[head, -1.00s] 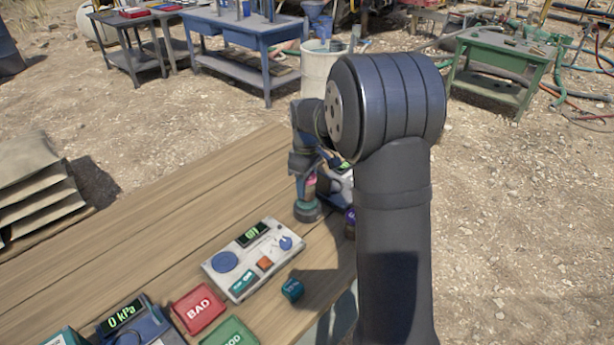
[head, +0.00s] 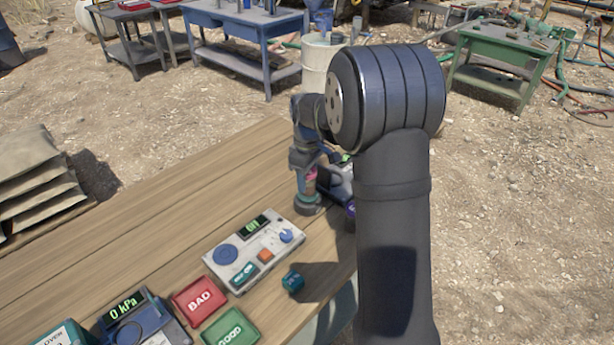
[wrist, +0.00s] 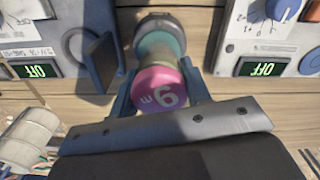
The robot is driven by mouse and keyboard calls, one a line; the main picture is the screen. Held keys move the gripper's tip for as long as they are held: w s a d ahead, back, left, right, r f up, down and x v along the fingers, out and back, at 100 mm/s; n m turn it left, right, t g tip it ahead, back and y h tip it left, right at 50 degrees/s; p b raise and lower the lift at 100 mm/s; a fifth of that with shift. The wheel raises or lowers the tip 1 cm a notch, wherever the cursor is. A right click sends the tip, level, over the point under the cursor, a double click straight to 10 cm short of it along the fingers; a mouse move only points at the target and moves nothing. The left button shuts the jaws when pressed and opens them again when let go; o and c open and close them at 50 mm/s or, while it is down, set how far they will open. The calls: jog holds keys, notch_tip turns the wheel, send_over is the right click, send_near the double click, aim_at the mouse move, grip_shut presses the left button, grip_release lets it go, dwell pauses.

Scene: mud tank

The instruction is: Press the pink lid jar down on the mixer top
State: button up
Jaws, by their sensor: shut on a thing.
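The pink lid jar (wrist: 160,88) stands between my gripper's two blue fingers in the wrist view, its round pink lid marked with a white figure facing the camera. My gripper (wrist: 157,92) is shut on it. Beyond the lid are a teal part (wrist: 162,42) and a dark round rim (wrist: 154,20), in line with the jar. I cannot tell where the jar ends and the mixer top begins. In the head view my gripper (head: 308,162) points down over a teal and grey round base (head: 307,207) on the bench, with a little pink showing. The contact is hidden.
A white panel device (head: 253,250) stands near on the wooden bench (head: 140,225). A dark device (head: 338,180) stands close right of my gripper. Red BAD (head: 200,300) and green GOOD (head: 230,328) trays and a small teal jar (head: 292,283) are nearer.

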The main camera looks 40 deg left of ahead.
jog(key=shift+f, duration=0.85)
dwell(2.1)
jog(key=shift+r, duration=0.1)
dwell(0.8)
jog(key=shift+r, duration=3.45)
